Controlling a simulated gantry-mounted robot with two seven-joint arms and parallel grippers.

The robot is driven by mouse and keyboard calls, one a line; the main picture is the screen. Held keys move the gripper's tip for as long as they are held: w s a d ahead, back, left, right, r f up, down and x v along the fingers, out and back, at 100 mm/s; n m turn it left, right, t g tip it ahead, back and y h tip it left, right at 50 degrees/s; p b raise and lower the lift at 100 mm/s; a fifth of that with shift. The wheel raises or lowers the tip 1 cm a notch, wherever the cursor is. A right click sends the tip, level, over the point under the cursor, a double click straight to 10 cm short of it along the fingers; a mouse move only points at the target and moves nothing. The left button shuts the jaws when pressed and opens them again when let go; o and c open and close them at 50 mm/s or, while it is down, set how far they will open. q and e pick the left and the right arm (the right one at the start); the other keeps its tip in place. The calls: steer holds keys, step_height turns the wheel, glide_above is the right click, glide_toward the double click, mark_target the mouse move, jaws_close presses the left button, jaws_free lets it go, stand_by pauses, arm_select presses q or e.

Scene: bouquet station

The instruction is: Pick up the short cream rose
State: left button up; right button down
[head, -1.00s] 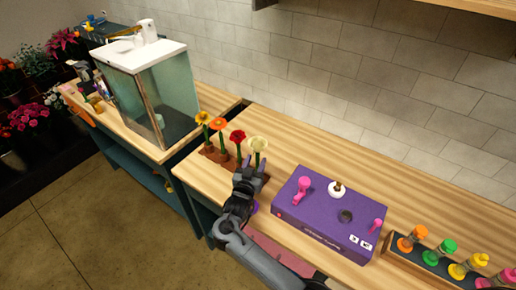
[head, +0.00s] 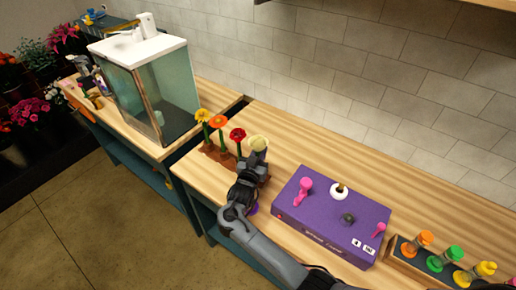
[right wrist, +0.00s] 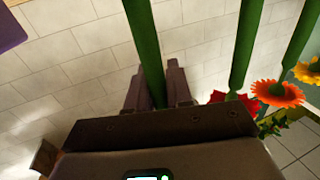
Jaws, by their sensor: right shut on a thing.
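The cream rose (head: 258,142) stands at the right end of a row of flowers in the head view. My right gripper (head: 254,164) is just below its bloom and hides most of its stem. In the right wrist view, the right gripper's fingers (right wrist: 160,88) are shut on a thick green stem (right wrist: 145,40), the cream rose's. The rose looks upright. Whether its stem end is still in the holder is hidden by my arm. My left gripper is not in view.
Red (head: 238,135), orange (head: 219,122) and yellow (head: 203,115) flowers stand close left of the rose in a brown holder (head: 213,155). A purple box (head: 320,215) with knobs is to the right. A glass tank (head: 160,95) stands at the left. The wooden table behind the box is clear.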

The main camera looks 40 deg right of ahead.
mark_target(262, 143)
steer(key=shift+r, duration=0.15)
steer(key=shift+r, duration=0.65)
steer(key=r, duration=0.3)
steer(key=shift+s+d+p, duration=0.2)
steer(key=shift+d+p, duration=0.1)
steer(key=s+d+r+p, duration=0.3)
steer(key=d+r+p, duration=0.1)
steer(key=r, duration=0.2)
steer(key=s+d+r+p, duration=0.3)
steer(key=d+r+p, duration=0.1)
steer(key=r, duration=0.3)
steer(key=shift+s+d+r, duration=0.2)
steer(key=shift+s+d, duration=0.05)
steer(key=shift+d, duration=0.15)
